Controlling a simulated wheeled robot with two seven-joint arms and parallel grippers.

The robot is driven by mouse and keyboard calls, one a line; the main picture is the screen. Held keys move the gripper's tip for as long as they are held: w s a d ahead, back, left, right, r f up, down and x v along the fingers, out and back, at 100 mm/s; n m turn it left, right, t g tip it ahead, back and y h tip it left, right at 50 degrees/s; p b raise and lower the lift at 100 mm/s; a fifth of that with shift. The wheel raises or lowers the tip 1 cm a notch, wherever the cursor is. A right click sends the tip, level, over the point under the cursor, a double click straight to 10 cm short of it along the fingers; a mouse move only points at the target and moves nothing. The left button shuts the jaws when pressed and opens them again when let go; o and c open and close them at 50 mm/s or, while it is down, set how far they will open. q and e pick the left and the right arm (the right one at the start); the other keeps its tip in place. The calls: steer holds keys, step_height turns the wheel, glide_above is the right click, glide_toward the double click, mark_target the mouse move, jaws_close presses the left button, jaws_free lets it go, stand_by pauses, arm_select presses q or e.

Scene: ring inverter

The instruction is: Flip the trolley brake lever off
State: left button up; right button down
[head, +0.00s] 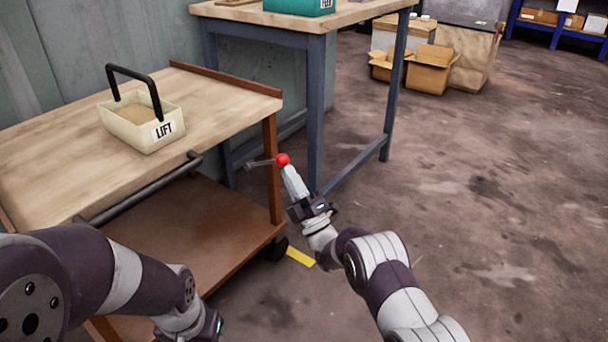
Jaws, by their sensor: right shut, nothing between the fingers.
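The trolley (225,95) has a wooden top, a lower shelf and brown legs. Its brake lever is a short grey rod with a red knob (283,159), beside the right leg near the back table's leg. The rod lies nearly level, with the knob at its right end. My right gripper (288,172) is shut and empty, its fingertips right at the knob from below. I cannot tell whether they touch it. My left gripper (211,326) shows only its body at the bottom edge; its fingers are out of the frame.
A cream box marked LIFT (145,128) with a black handle stands on the trolley top. A dark push bar (140,188) runs along the trolley's near edge. A blue-legged table (318,110) stands close behind.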

steer(key=r+g+p, duration=0.1)
steer(key=r+p, duration=0.1)
steer(key=w+a+r+n+g+h+p, duration=0.1)
steer(key=r+g+p, duration=0.1)
steer(key=p, duration=0.1)
steer(key=a+r+g+h+p, duration=0.1)
steer(key=r+p, duration=0.2)
steer(key=shift+w+r+n, duration=0.1)
steer(key=shift+w+n, duration=0.15)
steer(key=shift+n, duration=0.15)
steer(key=w+a+r+n+g+h+p, duration=0.1)
steer(key=w+a+r+g+h+p, duration=0.2)
steer(key=w+a+r+g+p, duration=0.1)
steer(key=a+p, duration=0.1)
steer(key=p, duration=0.1)
steer(key=shift+a+p, duration=0.25)
steer(key=shift+p, duration=0.15)
steer(key=shift+r, duration=0.3)
step_height(320, 180, up, 2)
steer(key=p, duration=0.1)
glide_above(282, 160)
steer(key=s, duration=0.2)
steer(key=p+v, duration=0.1)
steer(key=v, duration=0.4)
steer(key=shift+s+d+f+p, duration=0.1)
steer(key=shift+s+d+p, duration=0.15)
steer(key=shift+p, duration=0.05)
